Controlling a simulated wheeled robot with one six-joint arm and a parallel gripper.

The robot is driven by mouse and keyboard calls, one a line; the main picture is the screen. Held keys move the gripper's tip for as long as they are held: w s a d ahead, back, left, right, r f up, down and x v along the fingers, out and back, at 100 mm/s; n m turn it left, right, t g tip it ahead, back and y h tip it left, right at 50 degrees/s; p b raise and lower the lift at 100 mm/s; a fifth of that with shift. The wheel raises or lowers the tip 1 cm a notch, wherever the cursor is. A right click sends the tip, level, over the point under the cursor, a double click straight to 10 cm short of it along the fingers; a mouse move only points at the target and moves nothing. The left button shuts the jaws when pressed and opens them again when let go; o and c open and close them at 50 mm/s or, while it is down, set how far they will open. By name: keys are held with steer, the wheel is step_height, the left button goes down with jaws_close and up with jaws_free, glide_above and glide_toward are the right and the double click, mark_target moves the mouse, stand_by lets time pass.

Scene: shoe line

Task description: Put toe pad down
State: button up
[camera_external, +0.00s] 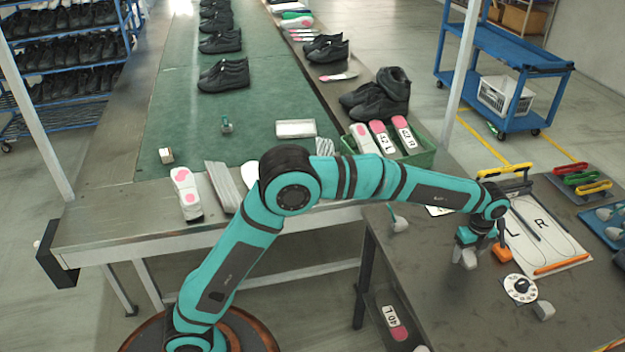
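My gripper (480,248) points down over the dark table on the right, at the left edge of a white board marked L and R (550,232). A small grey rounded piece (467,258), perhaps the toe pad, shows right at the fingertips. I cannot tell whether the fingers hold it or whether it touches the table. The finger gap is too small to read. Similar grey pieces lie at the table's left edge (398,223) and near its front (545,311).
A round white dial (520,288) lies just in front of my gripper. An orange-handled tool (562,265) lies along the board's front edge. A blue tray (618,240) with grey pieces is at the right. The table's front left is clear.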

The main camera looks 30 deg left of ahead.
mark_target(468, 252)
steer(key=shift+r, duration=0.15)
step_height(468, 252, up, 12)
stand_by(0.5)
steer(key=shift+w, duration=0.1)
steer(key=a+r+n+t+h, duration=0.1)
steer(key=a+r+n+t, duration=0.4)
steer(key=a, duration=0.7)
steer(key=s+a+r+n+h, duration=0.15)
steer(key=a+r+n, duration=0.25)
steer(key=a+r, duration=0.65)
steer(key=a+r+n+t+h, duration=0.1)
steer(key=a+r+n+t, duration=0.25)
steer(key=a, duration=1.05)
steer(key=s+a+r+n+t+y, duration=0.2)
steer(key=s+a+n+t, duration=0.7)
steer(key=s+a, duration=1.5)
steer(key=a+n+y, duration=0.1)
steer(key=n, duration=0.4)
steer(key=shift+a+r, duration=0.2)
steer(key=shift+a, duration=0.1)
